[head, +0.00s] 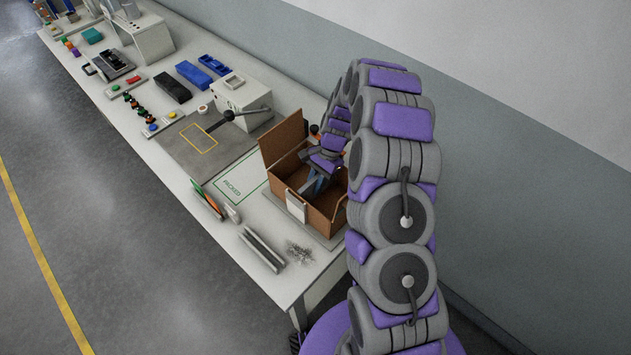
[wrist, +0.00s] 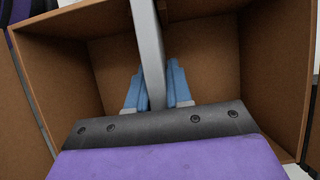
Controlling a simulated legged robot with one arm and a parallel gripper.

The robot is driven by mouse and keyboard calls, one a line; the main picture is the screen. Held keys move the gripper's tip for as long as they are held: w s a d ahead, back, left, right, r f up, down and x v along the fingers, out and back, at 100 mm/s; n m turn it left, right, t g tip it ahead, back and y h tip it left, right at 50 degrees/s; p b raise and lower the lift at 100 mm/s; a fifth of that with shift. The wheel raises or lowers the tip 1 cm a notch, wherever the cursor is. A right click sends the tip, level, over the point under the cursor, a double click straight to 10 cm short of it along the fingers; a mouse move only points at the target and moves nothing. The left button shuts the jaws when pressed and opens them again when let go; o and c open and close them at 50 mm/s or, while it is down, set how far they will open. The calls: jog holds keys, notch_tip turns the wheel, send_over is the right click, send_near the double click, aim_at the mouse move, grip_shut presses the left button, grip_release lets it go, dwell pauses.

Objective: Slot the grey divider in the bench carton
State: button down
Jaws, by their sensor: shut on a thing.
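The brown bench carton (head: 325,204) stands open near the right end of the bench, with one flap raised on its left and a white label on its front. My gripper (head: 316,186) reaches down into the carton's opening. In the wrist view my gripper's blue fingers (wrist: 156,88) are shut on the grey divider (wrist: 147,38), which shows nearly edge-on as a narrow strip between them. Carton walls (wrist: 50,65) surround the fingers and divider in that view. The divider's lower end is hidden, so I cannot tell whether it touches the carton floor or sits in a slot.
A holder with grey strips (head: 262,249) and a pile of small metal bits (head: 299,252) lie in front of the carton. Coloured folders (head: 207,200) stand left of these. A lever press (head: 241,97) stands behind, left of the carton.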

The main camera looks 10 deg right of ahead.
jog(key=shift+f, duration=0.75)
jog(key=c, duration=1)
grip_release()
jog(key=shift+o, duration=0.2)
jog(key=p+v, duration=0.1)
jog(key=v, duration=1.6)
jog(key=shift+r, duration=0.1)
